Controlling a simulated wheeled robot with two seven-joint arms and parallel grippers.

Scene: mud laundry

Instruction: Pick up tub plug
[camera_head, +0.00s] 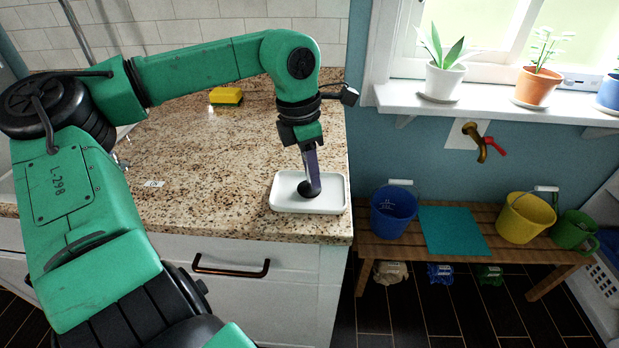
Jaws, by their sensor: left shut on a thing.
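The tub plug (309,189) is a small dark round piece in the white tray (333,205) at the right end of the granite counter. My left gripper (311,176) points down over the tray and is shut on the plug. The fingers cover part of the plug. I cannot tell whether the plug touches the tray floor or is just above it. My right gripper does not show.
A yellow sponge (226,96) lies at the back of the counter (210,150). To the right, a wooden bench (400,253) holds a blue bucket (394,212), a teal mat (452,230), a yellow bucket (525,218) and a green watering can (573,230). Potted plants stand on the windowsill.

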